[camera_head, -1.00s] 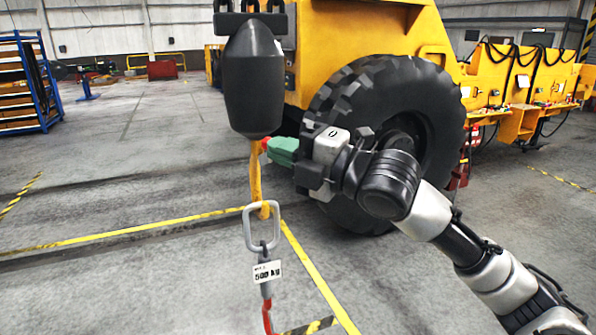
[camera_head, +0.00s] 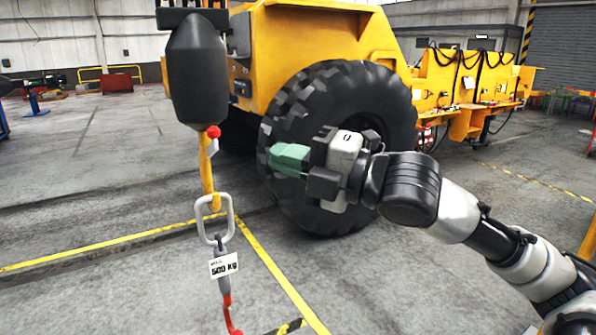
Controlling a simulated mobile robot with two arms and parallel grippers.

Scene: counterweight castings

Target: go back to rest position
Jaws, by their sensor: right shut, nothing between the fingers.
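My right gripper (camera_head: 285,159) has green fingers, which are shut with nothing between them. It points left in front of the big black tyre (camera_head: 345,105), apart from the hanging load line. That line has a dark tapered body (camera_head: 197,75) at the top, with a yellow bar or strap (camera_head: 207,170) below it. A red knob (camera_head: 213,131) sits near the top of the strap. A metal ring (camera_head: 204,222) hangs below, with a white tag (camera_head: 223,265) reading 500 kg and a red sling (camera_head: 229,312). My left gripper is not in view.
A yellow vehicle (camera_head: 300,45) stands behind my right arm, its tyre close behind the gripper in the picture. Yellow floor lines (camera_head: 110,241) cross the grey floor. The floor at left is largely clear. Yellow machinery (camera_head: 460,85) stands at the back right.

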